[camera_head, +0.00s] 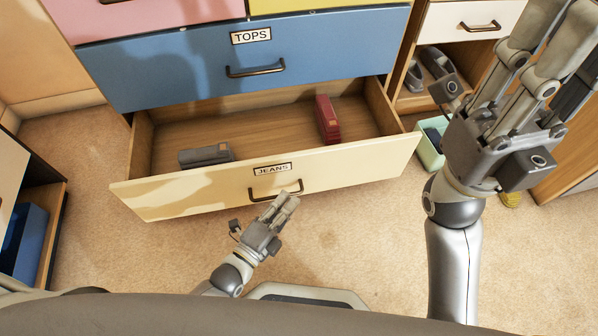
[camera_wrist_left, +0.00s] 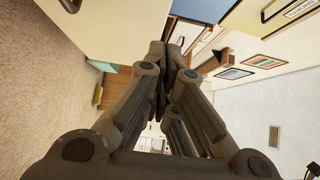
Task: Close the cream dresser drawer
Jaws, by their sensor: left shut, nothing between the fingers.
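The cream drawer (camera_head: 215,193) labelled JEANS is pulled out of the dresser below the blue TOPS drawer (camera_head: 200,65). A dark handle (camera_head: 275,190) is on its front. A grey folded item (camera_head: 205,154) and a dark red one (camera_head: 327,120) lie inside. My left gripper (camera_head: 287,203) is shut and empty, with its fingertips close to the drawer front just under the handle. I cannot tell whether they touch. The left wrist view shows its fingers together (camera_wrist_left: 162,75). My right gripper (camera_head: 565,25) is raised at the upper right, its fingertips partly cut off by the frame.
A cabinet with a white drawer (camera_head: 470,25) and shoes (camera_head: 430,70) stands to the right. A mint green bin (camera_head: 430,150) is on the floor beside the drawer's right end. A shelf with a blue box (camera_head: 25,245) stands at the left. Carpet is clear before the drawer.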

